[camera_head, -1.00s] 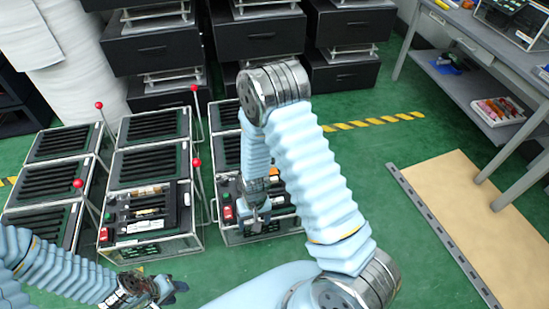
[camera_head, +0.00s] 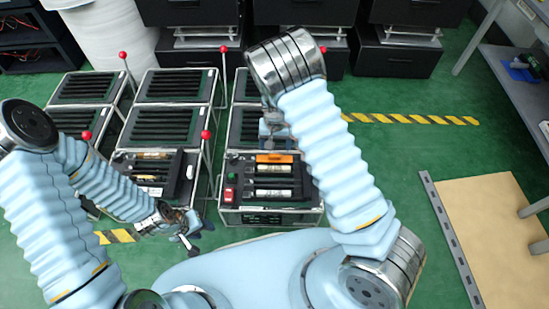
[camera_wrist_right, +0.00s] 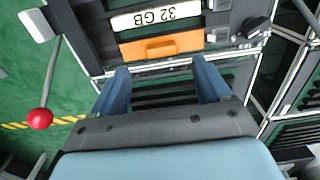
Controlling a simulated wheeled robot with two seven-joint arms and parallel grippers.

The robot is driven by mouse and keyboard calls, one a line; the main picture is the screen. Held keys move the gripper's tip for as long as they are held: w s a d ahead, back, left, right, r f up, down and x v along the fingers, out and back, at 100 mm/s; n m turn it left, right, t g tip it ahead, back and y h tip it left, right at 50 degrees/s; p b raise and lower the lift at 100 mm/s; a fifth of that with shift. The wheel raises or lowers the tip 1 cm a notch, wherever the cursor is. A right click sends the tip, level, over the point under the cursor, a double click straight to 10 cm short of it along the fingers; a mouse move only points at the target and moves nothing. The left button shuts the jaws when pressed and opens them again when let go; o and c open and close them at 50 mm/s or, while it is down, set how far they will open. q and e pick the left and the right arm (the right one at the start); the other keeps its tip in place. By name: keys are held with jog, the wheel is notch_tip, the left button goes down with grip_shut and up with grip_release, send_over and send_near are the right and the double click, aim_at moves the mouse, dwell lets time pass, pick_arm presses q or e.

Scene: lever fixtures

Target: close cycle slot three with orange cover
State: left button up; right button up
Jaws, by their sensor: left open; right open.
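The orange cover (camera_head: 274,158) is at the back of the front-right fixture's top, above white-labelled slots, in the head view. It shows in the right wrist view (camera_wrist_right: 160,46) as an orange block with a notch, beside a white "32 GB" label (camera_wrist_right: 155,16). My right gripper (camera_wrist_right: 162,80) is open and empty, its two blue fingers spread just short of the cover on the camera's side. In the head view my right gripper (camera_head: 276,136) hangs over the fixture's back edge. My left gripper (camera_head: 187,228) is open and empty, low in front of the neighbouring fixture.
The fixtures stand in rows, with red-ball levers (camera_head: 206,134) between them; one red ball (camera_wrist_right: 40,118) is at left in the wrist view. Black cabinets (camera_head: 300,12) stand behind. A tan board (camera_head: 490,225) lies on the green floor at right.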

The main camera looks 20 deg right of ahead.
aim_at(275, 155)
notch_tip(275, 155, down, 5)
jog(key=shift+a+f+b, duration=0.15)
jog(key=shift+b, duration=0.25)
jog(key=shift+s, duration=0.1)
jog(key=c, duration=1.1)
